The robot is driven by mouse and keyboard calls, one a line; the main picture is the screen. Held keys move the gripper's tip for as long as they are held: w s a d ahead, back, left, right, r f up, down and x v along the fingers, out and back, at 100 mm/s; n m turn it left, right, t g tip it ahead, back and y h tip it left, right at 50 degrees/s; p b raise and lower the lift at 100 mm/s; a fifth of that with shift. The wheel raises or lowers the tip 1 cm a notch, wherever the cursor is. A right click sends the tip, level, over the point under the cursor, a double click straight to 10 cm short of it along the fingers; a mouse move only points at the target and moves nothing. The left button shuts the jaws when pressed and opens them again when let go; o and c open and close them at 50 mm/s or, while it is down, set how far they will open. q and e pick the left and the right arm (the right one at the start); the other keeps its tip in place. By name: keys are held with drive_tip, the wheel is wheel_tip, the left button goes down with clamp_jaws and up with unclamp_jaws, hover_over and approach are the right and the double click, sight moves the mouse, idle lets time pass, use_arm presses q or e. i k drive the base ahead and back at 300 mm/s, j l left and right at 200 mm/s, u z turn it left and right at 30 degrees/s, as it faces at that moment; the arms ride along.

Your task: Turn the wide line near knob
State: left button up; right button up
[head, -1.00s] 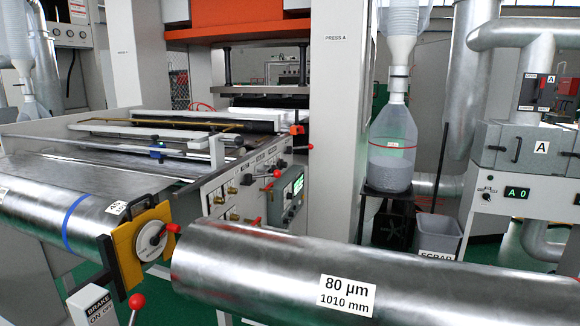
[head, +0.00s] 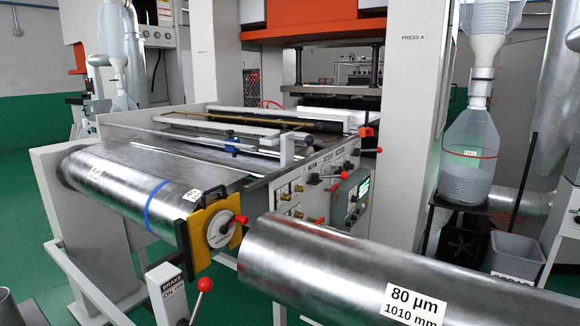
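A round pale dial with a red-tipped handle (head: 222,230) sits on a yellow bracket (head: 198,265) at the near end of a foil roll (head: 125,187) with a blue band. The grey side panel (head: 290,212) of the line carries several small brass knobs and red-tipped levers, such as the lever (head: 318,178). I cannot read the panel labels, so I cannot tell which knob is the named one. Neither of my grippers shows in the head view.
A large foil roll (head: 330,258) marked 80 µm, 1010 mm lies across the front right. A brake lever (head: 204,285) with a red ball stands at the front. A clear bottle (head: 468,150) and a grey bin (head: 517,258) are at the right. Green floor (head: 30,225) is open at the left.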

sight(347, 166)
drive_tip(key=z, duration=0.7)
drive_tip(key=l+z, duration=0.75)
drive_tip(key=z, duration=0.15)
drive_tip(key=i+l+z, duration=0.1)
drive_tip(key=l+z, duration=0.25)
drive_tip(key=z, duration=0.15)
drive_tip(key=i+l+z, duration=0.2)
drive_tip(key=l+z, duration=0.2)
drive_tip(key=i+l+z, duration=0.6)
drive_tip(key=z, duration=0.15)
drive_tip(key=i+l+z, duration=0.4)
drive_tip(key=i+u, duration=0.75)
drive_tip(key=i+l+u, duration=0.4)
drive_tip(key=i+j+u, duration=0.25)
drive_tip(key=i+u, duration=0.65)
drive_tip(key=i+l+u, duration=0.1)
drive_tip(key=i+u, duration=0.7)
drive_tip(key=i, duration=0.15)
drive_tip(key=i+u, duration=0.35)
drive_tip(key=i, duration=0.15)
drive_tip(key=i+l+u, duration=0.35)
drive_tip(key=i, duration=0.15)
drive_tip(key=i+j+u, duration=0.2)
drive_tip(key=u, duration=0.2)
drive_tip(key=i+j+u, duration=0.1)
drive_tip(key=i+u, duration=0.6)
drive_tip(key=u, duration=0.15)
drive_tip(key=i+u, duration=0.3)
drive_tip(key=u, duration=0.15)
